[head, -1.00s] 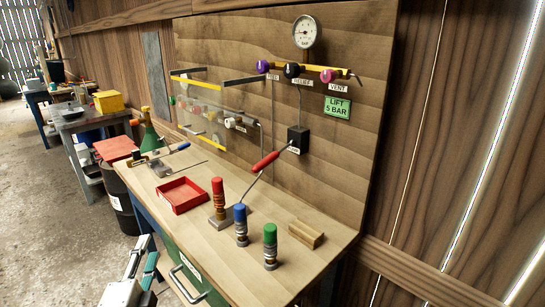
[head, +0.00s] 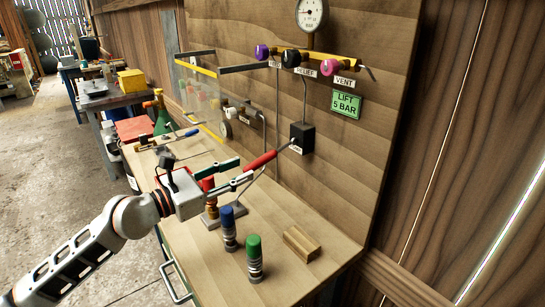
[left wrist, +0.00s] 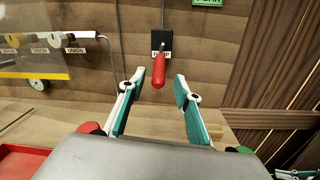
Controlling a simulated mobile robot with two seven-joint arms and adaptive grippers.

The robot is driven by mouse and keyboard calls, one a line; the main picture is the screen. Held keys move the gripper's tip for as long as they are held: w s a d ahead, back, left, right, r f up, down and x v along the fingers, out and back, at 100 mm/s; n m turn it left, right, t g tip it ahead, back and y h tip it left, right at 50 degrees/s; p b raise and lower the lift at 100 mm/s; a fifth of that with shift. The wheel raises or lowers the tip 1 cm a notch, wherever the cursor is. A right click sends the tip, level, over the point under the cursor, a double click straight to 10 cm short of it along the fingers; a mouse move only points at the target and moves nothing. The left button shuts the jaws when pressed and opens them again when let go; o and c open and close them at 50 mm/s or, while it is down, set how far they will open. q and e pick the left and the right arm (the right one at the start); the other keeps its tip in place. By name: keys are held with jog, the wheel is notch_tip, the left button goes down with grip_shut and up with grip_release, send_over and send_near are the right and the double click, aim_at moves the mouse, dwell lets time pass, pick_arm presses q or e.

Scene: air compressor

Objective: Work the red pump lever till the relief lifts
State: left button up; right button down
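The red pump lever (head: 262,160) slants out from a black block (head: 302,137) on the wooden panel. My left gripper (head: 246,168) is at the lever's lower end with its fingers spread. In the left wrist view the red handle (left wrist: 158,71) lies between the two open fingertips (left wrist: 158,78), with gaps showing on both sides. The pressure gauge (head: 312,13) is at the top edge of the head view, partly cut off. A teal and white piece at the left wrist view's lower right corner looks like my right gripper (left wrist: 296,173); its fingers are not clear.
Purple, black and pink knobs (head: 327,67) sit below the gauge, near a green LIFT 5 BAR sign (head: 346,103). Blue-topped (head: 228,228) and green-topped (head: 254,258) posts and a wooden block (head: 301,243) stand on the bench. A clear guard (head: 203,100) is at left.

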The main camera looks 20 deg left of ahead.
aim_at(260, 161)
pick_arm(q)
jog(key=shift+p+x, duration=0.5)
jog(key=shift+x, duration=3.35)
jog(key=shift+f, duration=0.1)
grip_shut()
